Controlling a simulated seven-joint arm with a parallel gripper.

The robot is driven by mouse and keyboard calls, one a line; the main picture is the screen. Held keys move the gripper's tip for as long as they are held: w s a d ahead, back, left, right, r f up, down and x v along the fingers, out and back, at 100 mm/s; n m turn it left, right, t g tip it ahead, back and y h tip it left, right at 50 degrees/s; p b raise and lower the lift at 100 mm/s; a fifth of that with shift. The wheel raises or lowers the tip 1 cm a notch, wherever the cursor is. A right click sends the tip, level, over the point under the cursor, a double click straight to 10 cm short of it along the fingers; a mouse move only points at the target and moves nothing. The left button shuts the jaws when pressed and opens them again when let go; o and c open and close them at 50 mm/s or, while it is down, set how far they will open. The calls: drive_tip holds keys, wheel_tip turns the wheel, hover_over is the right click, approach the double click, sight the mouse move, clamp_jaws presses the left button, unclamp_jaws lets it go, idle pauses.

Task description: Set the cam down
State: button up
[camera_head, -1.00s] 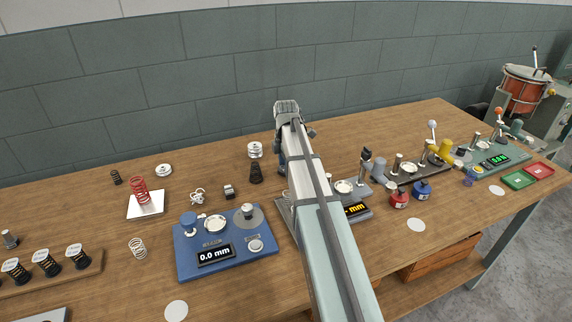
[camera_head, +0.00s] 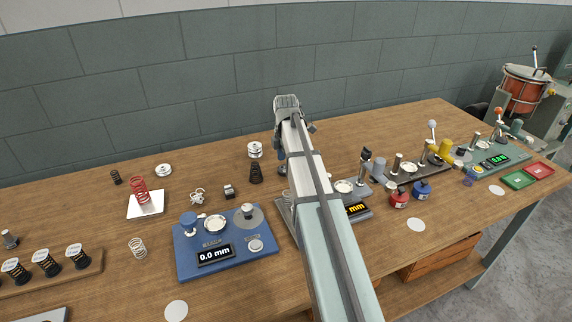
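My arm reaches from the bottom edge over the bench, and its upper end stands near the back of the bench. My gripper is hidden behind the arm, so its fingers and anything in them do not show. I cannot pick out the cam for certain. Silver stepped round parts stand on the bench: one (camera_head: 254,149) just left of my arm and one (camera_head: 163,170) farther left. The blue machine (camera_head: 225,255) reads 0.0 mm and carries pale round discs. A grey machine (camera_head: 358,210) with an orange display is partly hidden behind my arm.
A red spring (camera_head: 139,190) stands on a white plate. Dark springs (camera_head: 256,173), a pale spring (camera_head: 138,247) and small parts lie around it. Red and blue pots (camera_head: 400,200) and more machines fill the right. Bare wood shows along the back right.

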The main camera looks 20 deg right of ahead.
wheel_tip(320, 180, up, 10)
drive_tip(key=shift+r, duration=0.15)
idle(0.3)
idle(0.4)
